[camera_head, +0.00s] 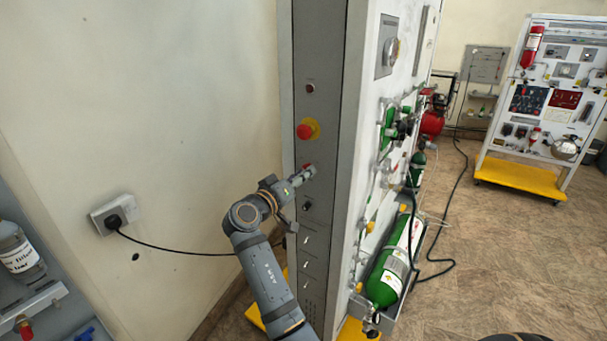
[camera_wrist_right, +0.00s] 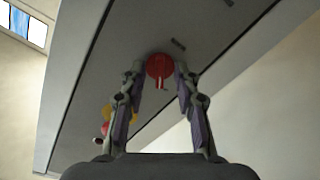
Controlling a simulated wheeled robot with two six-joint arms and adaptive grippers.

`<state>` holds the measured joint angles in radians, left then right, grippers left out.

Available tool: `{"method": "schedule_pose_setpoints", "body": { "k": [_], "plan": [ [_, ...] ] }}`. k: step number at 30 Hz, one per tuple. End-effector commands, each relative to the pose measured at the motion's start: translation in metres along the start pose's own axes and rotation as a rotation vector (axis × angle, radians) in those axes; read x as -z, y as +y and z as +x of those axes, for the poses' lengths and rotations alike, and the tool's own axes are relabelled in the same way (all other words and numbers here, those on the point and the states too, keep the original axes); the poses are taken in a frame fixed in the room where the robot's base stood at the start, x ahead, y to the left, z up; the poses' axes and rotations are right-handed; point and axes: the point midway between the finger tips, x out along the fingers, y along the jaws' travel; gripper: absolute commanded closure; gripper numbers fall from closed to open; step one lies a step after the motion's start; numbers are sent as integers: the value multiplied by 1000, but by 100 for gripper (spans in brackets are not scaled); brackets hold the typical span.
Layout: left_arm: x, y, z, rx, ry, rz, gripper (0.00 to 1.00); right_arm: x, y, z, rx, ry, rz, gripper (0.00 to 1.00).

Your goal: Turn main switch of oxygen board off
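The oxygen board (camera_head: 345,200) has a narrow grey side panel (camera_head: 318,70) facing me. A red rotary switch (camera_head: 307,167) sits on that panel, mostly covered by my right gripper (camera_head: 308,174). In the right wrist view the switch is a red disc (camera_wrist_right: 160,66) with a small red and white handle. My right gripper's fingertips (camera_wrist_right: 160,78) stand on either side of the disc, spread apart. I cannot tell whether they touch it. My left gripper is in neither view.
A red mushroom button (camera_head: 305,131) on a yellow plate sits just above the switch, with small toggles (camera_head: 306,240) below. A plugged wall socket (camera_head: 115,213) trails a black cable behind my right arm. A green cylinder (camera_head: 392,268) lies along the board's front. The floor at right is mostly open.

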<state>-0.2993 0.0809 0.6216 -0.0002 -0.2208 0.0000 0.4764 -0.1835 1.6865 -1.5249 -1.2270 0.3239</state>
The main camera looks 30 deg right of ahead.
Motion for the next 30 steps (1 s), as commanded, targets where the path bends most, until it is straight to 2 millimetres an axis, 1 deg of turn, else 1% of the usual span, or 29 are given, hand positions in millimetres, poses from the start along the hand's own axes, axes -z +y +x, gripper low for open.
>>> {"method": "schedule_pose_setpoints", "body": {
  "k": [1,7,14,18,22,30],
  "plan": [
    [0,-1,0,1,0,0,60,0,0,0,0,0,0,72],
    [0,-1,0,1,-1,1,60,0,0,0,0,0,0,100],
    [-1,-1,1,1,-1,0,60,0,0,0,0,0,-6,100],
    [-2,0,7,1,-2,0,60,-2,-1,0,0,0,-105,100],
    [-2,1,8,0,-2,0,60,-1,0,0,0,0,-180,100],
    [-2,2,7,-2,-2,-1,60,0,0,0,1,0,-188,100]
  ]
}}
